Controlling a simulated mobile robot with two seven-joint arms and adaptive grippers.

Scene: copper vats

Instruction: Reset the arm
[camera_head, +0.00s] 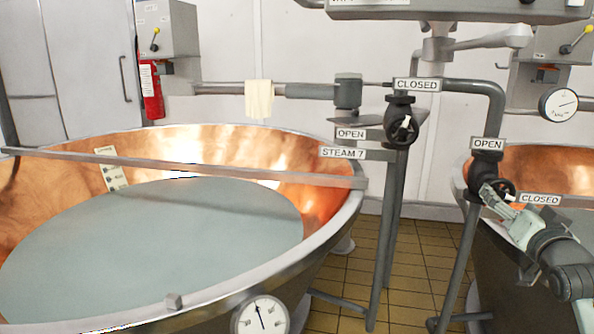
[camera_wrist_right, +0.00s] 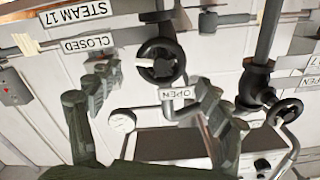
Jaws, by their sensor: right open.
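My right arm comes in from the lower right in the head view. Its gripper (camera_head: 503,203) is beside a dark round valve handwheel (camera_head: 498,190) on the right pipe, overlapping its lower edge in the picture; I cannot tell if they touch. In the right wrist view my right gripper (camera_wrist_right: 142,100) is open, with its two fingers apart and nothing held. A black handwheel (camera_wrist_right: 160,61) shows beyond the gap between them, by the signs CLOSED and OPEN. My left gripper is not in view.
A large copper vat (camera_head: 255,150) with a metal bar (camera_head: 190,166) across it fills the left. A second vat (camera_head: 560,165) stands at the right, behind my arm. Another black valve (camera_head: 401,128) and upright pipes stand between them. Tiled floor (camera_head: 415,260) shows between the vats.

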